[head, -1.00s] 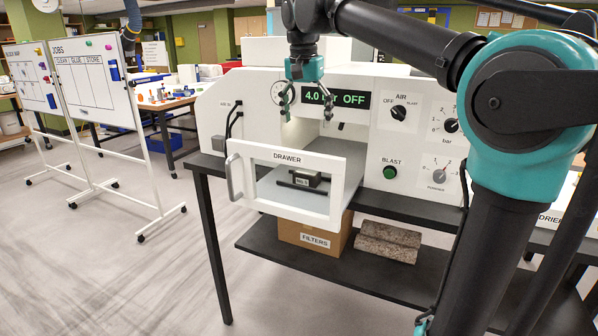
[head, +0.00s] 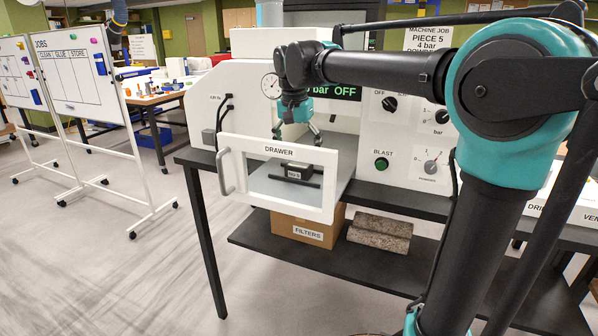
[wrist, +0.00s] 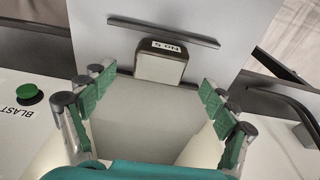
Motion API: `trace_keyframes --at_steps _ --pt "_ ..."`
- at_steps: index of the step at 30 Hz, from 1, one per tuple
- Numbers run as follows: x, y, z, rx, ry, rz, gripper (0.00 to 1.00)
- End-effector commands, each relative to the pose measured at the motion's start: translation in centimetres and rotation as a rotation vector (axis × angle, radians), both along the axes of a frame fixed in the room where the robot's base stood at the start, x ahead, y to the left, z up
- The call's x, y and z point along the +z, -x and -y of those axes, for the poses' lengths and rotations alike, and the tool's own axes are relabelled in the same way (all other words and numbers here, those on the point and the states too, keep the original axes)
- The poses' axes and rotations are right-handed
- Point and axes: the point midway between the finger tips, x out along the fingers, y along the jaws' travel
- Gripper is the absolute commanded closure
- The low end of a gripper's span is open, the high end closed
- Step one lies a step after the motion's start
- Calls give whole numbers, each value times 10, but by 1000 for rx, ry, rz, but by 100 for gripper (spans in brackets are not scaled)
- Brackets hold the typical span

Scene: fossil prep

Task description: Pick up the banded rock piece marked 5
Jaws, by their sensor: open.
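The piece marked 5 (head: 297,170) is a small dark block with a white label, lying inside the open drawer (head: 329,203). In the wrist view the piece (wrist: 160,68) shows a pale face, dark sides and a label reading No 5, upside down. No banding can be made out. My gripper (head: 297,135) is open and empty, pointing down over the drawer, above and behind the piece. In the wrist view its green-padded fingers (wrist: 152,90) stand wide apart, with the piece beyond the tips and between their lines. They do not touch it.
A thin dark bar (head: 285,181) lies on the drawer floor in front of the piece. The drawer front has a frame and a handle (head: 224,172). The cabinet panel with the green BLAST button (head: 381,164) stands to the right. A filters box (head: 305,229) sits below.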

Motion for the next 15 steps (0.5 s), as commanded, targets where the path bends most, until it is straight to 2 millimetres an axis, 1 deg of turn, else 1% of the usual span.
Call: trace_keyframes --at_steps 3,8,12,15 --pt "-17 -3 1 -1 0 0 14" --pt "-38 -6 2 -1 0 0 14" --pt "-45 -6 3 -1 0 0 14" --pt "-45 -6 3 -1 0 0 14"
